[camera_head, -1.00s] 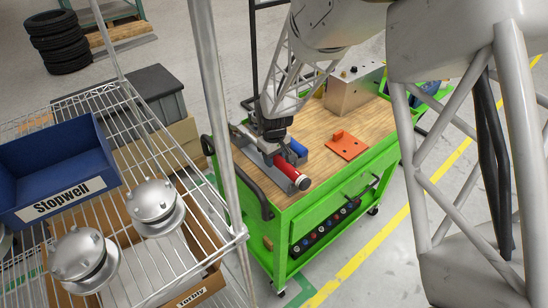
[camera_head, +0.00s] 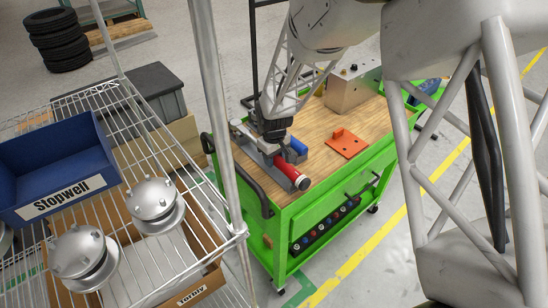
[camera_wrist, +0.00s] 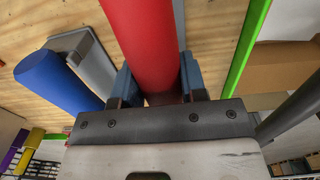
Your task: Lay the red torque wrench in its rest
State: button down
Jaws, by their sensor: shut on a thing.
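The red torque wrench shows as a thick red handle (camera_head: 291,178) with a dark end, lying lengthwise near the front left of the green cart's wooden top. In the wrist view its red handle (camera_wrist: 150,40) runs between the two fingers of my gripper (camera_wrist: 156,84), which is shut on it. In the head view my gripper (camera_head: 279,156) comes down on it from above and partly hides it. A grey holder (camera_head: 249,143) lies along and below the wrench. I cannot tell whether the wrench touches it.
A blue cylinder (camera_head: 299,146) lies close beside the wrench. An orange bracket (camera_head: 346,143) and a beige box (camera_head: 352,92) are on the cart. A wire shelf with a blue Stopwell bin (camera_head: 60,173) and silver domed parts stands left. Bare wood (camera_head: 322,128) surrounds the orange bracket.

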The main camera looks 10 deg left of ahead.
jog(key=c, duration=0.6)
grip_release()
jog(key=shift+r, duration=4.5)
